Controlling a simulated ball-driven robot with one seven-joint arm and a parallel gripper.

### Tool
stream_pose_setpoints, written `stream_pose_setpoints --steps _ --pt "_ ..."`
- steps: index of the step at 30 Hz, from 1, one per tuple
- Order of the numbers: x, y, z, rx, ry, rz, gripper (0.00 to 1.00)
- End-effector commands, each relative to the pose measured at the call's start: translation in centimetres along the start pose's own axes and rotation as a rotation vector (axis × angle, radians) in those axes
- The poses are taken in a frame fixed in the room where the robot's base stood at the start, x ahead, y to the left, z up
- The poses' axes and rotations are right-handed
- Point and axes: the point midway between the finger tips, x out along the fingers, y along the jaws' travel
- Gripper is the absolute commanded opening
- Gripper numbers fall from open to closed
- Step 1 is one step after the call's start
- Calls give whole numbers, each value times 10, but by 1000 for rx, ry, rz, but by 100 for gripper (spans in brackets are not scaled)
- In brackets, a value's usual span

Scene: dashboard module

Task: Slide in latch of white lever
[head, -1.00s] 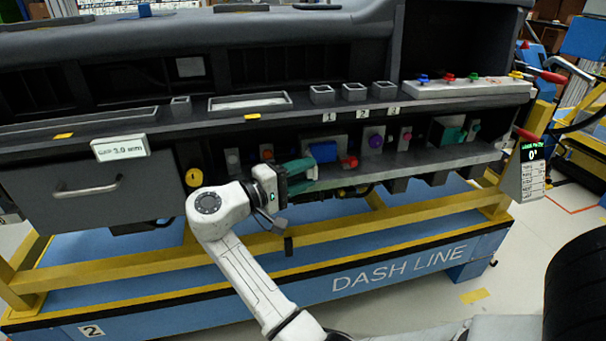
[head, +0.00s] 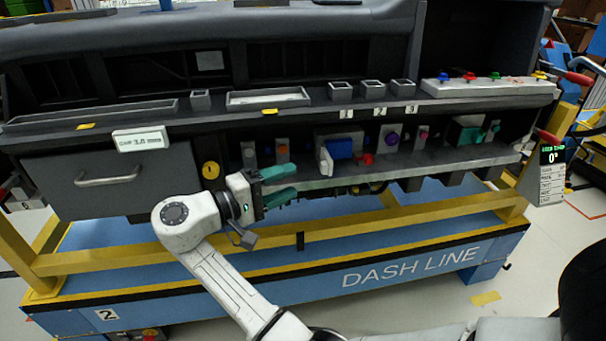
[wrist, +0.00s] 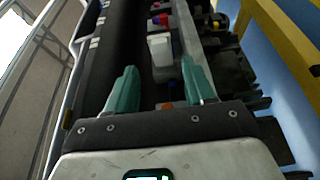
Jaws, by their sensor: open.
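The white lever (head: 326,161) stands upright at the left side of a blue connector block (head: 340,149) on the dashboard's lower shelf. In the wrist view the white lever (wrist: 160,46) shows ahead, between the lines of the two fingers. My gripper (head: 292,182) has teal fingers and points right toward the lever, with a gap between them. It is open and empty, as it also is in the wrist view (wrist: 160,75). The latch itself is too small to tell apart.
A red knob (head: 366,160) and a purple knob (head: 391,139) sit right of the lever. An orange button (head: 283,149) is just above my fingers. A yellow rail (head: 350,222) runs below the shelf. The drawer (head: 98,180) is at left.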

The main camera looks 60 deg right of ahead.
Motion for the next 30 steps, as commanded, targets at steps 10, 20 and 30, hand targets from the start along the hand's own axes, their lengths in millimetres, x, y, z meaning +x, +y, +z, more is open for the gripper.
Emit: stream_pose_setpoints --steps 10,20,30 --pt "-23 0 0 1 -1 0 53" --pt "-23 0 0 0 -1 0 53" --pt "-13 -22 7 -14 25 -61 53"
